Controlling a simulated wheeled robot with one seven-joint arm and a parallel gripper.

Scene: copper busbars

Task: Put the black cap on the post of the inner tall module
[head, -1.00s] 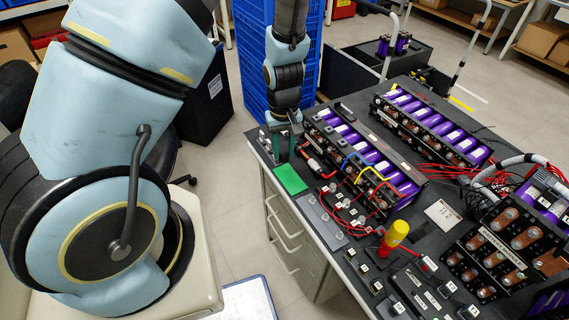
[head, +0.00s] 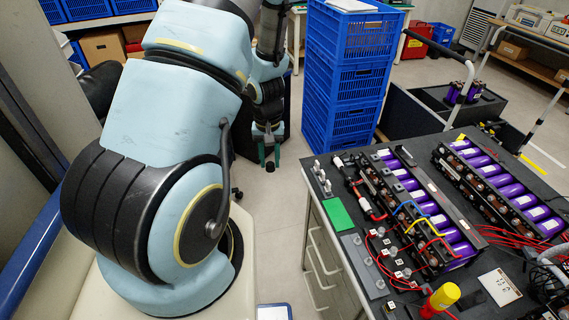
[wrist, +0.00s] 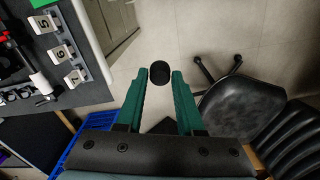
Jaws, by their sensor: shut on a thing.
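My gripper (head: 269,162) hangs to the left of the bench, over the floor. Its green fingers (wrist: 160,73) are shut on the black cap (wrist: 160,74), a short dark cylinder held at the fingertips. The cap also shows as a small dark shape in the head view (head: 270,167). Two battery modules with purple cells lie on the bench: a nearer one (head: 415,205) with red, blue and yellow leads, and a farther one (head: 495,183). I cannot tell from the frames which is the inner tall module, and its post is not clearly visible.
The dark bench (head: 330,240) carries a green pad (head: 337,215), numbered tags (wrist: 59,51) and a yellow-topped tool (head: 442,297). Blue crates (head: 345,80) stand behind it. A black chair (wrist: 240,110) stands near the gripper. Open floor lies below the gripper.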

